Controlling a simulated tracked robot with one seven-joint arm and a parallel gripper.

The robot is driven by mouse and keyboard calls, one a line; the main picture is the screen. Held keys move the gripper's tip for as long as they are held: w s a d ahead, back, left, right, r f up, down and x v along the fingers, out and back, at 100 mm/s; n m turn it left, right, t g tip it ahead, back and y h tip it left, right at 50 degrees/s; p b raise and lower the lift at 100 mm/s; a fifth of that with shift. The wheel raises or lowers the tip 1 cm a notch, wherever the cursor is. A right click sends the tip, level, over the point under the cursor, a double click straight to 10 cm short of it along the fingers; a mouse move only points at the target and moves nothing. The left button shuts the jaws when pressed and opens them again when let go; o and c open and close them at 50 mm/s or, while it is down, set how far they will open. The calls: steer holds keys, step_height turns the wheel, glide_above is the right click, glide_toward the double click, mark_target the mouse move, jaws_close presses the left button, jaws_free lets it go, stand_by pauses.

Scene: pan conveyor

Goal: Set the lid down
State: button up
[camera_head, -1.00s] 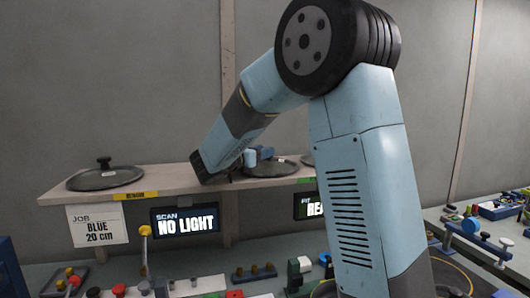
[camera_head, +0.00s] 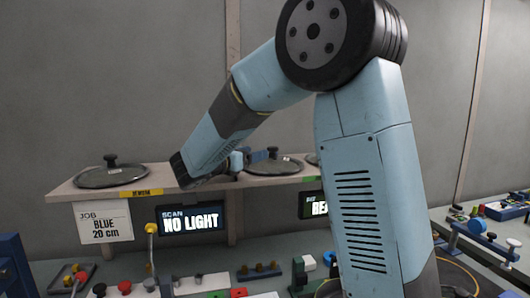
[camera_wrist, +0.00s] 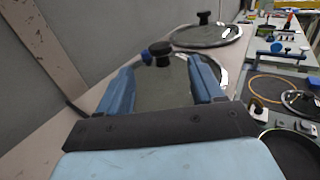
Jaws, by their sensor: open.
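A glass lid with a black knob (camera_head: 275,166) lies flat on the wooden shelf (camera_head: 165,184), just right of my gripper (camera_head: 240,158). In the wrist view, my gripper (camera_wrist: 164,78) is open. Its two blue fingers are spread, with this lid (camera_wrist: 163,88) and its knob showing between and beyond them. The fingers do not appear to grip the knob. A second lid (camera_wrist: 205,35) lies farther along the shelf. A third lid (camera_head: 112,177) lies at the shelf's left end. My wrist hides part of the shelf's middle.
Below the shelf, a job card (camera_head: 104,222) reads "BLUE 20 cm" and a scan display (camera_head: 190,219) reads "NO LIGHT". A lamp-like post with a yellow top (camera_head: 151,229) stands below the shelf. The bench holds several small parts. A dark pan (camera_wrist: 290,155) shows at lower right.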

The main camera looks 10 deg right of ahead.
steer(key=v, duration=0.4)
steer(key=shift+s+a, duration=0.3)
steer(key=s+d+f+m+g+y, duration=0.3)
steer(key=s+d+m+g+y, duration=0.3)
steer(key=s+d+m, duration=0.7)
steer(key=s+f+m+y, duration=0.2)
steer(key=s+m+y, duration=0.2)
steer(key=s+m, duration=0.2)
steer(key=s+f+m+t+y, duration=0.1)
steer(key=s+m+y, duration=0.4)
steer(key=s, duration=0.6)
steer(key=shift+s+a+f+m+t, duration=0.2)
steer(key=shift+a+f+m+t, duration=0.15)
steer(key=shift+f+m, duration=0.1)
